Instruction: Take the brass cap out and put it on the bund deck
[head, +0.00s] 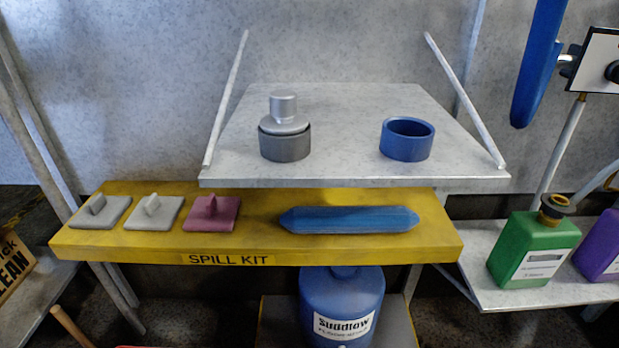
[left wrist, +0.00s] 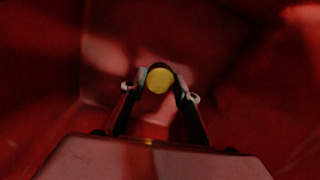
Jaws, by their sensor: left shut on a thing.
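In the left wrist view my left gripper (left wrist: 160,77) is shut on the round yellow brass cap (left wrist: 159,82), held between its two fingertips. Dark red walls (left wrist: 60,60) surround the gripper, so it is inside a red container or cavity. The head view shows neither gripper nor the cap. There, a yellow platform (head: 262,225) marked SPILL KIT and a grey hanging shelf (head: 340,120) are in view; neither carries a label naming it the bund deck.
The grey shelf holds a grey cup with a metal stopper (head: 284,135) and a blue ring (head: 407,140). The yellow platform holds two grey pads, a maroon pad (head: 211,213) and a blue sock (head: 348,219). A green bottle (head: 525,250) stands right; a blue drum (head: 342,300) sits below.

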